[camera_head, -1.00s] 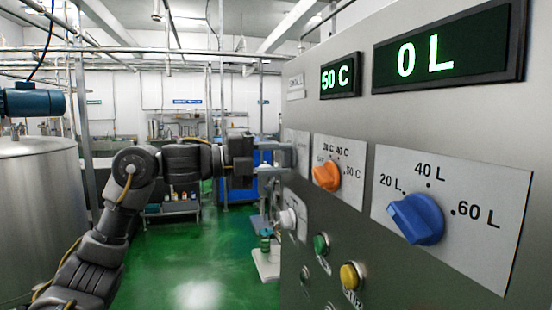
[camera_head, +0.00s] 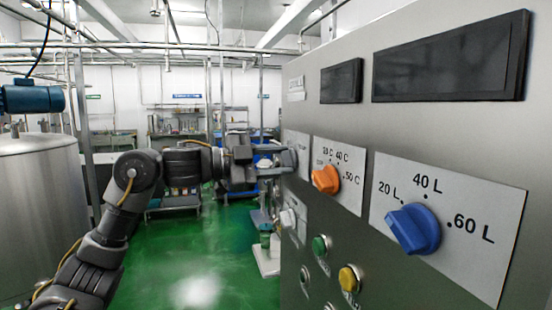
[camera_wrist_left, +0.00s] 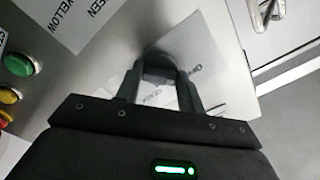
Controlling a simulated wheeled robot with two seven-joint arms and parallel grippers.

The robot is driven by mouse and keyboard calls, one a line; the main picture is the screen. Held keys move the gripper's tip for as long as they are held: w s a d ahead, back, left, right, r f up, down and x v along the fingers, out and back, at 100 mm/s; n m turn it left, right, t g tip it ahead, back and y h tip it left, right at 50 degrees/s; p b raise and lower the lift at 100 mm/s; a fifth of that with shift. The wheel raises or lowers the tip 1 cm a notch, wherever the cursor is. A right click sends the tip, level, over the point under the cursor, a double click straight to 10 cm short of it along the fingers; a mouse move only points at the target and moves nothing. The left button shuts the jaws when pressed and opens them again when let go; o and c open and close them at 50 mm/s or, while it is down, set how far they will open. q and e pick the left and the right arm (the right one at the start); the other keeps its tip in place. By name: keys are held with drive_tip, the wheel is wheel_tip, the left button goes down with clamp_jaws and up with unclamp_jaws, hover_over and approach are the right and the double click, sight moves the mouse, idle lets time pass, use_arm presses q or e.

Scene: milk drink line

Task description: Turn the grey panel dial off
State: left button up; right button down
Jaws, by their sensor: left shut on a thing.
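The grey panel dial (camera_wrist_left: 159,70) shows in the left wrist view as a dark grey knob on a pale label plate (camera_wrist_left: 200,50). My left gripper (camera_wrist_left: 160,80) is shut on it, one finger on each side. The fingers and the low light hide most of the dial and its markings. In the head view my left gripper (camera_head: 274,162) reaches in from the left to the far left part of the control panel (camera_head: 330,125); the dial itself is hard to make out there. My right gripper is not in view.
Nearer on the panel are an orange dial (camera_head: 326,179), a blue dial (camera_head: 414,229), a green button (camera_head: 320,246) and a yellow button (camera_head: 348,279). Both panel displays (camera_head: 449,62) are dark. A steel tank (camera_head: 38,220) stands at left; green floor lies between.

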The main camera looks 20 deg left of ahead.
use_arm(q)
drive_tip(key=shift+r+n, duration=0.1)
drive_tip(key=shift+n, duration=0.5)
drive_tip(key=o, duration=1)
drive_tip(key=shift+w+d, duration=0.15)
drive_tip(key=shift+d, duration=0.1)
drive_tip(key=b+v, duration=0.5)
drive_tip(key=v, duration=0.6)
